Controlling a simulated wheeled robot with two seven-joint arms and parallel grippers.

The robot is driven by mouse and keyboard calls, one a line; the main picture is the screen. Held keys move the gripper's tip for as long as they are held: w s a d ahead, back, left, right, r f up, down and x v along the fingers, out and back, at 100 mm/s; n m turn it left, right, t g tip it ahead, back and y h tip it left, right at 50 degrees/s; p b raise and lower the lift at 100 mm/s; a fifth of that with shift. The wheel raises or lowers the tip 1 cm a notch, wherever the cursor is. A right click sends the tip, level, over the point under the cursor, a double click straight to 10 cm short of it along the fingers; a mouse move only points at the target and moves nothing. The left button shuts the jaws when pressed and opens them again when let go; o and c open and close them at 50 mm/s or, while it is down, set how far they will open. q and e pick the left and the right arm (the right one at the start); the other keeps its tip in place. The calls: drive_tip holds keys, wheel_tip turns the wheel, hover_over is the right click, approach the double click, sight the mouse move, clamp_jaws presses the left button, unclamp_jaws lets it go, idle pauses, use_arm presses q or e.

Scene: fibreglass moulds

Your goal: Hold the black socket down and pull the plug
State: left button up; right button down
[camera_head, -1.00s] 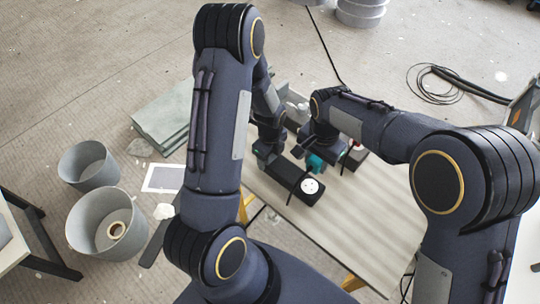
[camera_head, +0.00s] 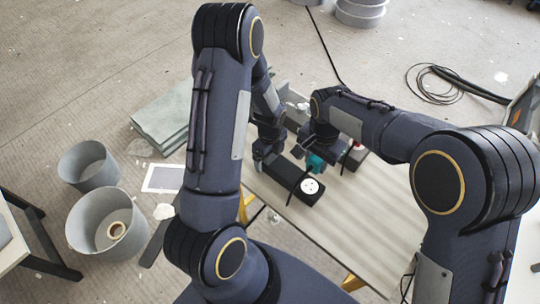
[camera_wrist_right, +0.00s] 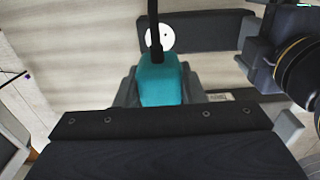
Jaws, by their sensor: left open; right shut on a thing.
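The black socket (camera_head: 285,173) is a long block lying on the table, with a round white outlet face at its near end. It also shows in the right wrist view (camera_wrist_right: 208,32), where the white face is uncovered. My right gripper (camera_head: 315,158) is shut on the teal plug (camera_wrist_right: 158,80), which has a black cable rising from it. The plug appears out of the outlet, beside the socket. My left gripper (camera_head: 268,158) is open at the socket's far end; whether its fingers touch the socket is unclear.
The table (camera_head: 345,220) is clear toward the front right. A grey bin (camera_head: 291,96) and a dark block with a red part (camera_head: 357,150) sit farther back. Buckets (camera_head: 105,222) and grey slabs (camera_head: 165,115) are on the floor at left.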

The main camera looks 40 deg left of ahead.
use_arm(q)
wheel_tip(320, 180, up, 12)
drive_tip(key=shift+f, duration=0.1)
idle(0.4)
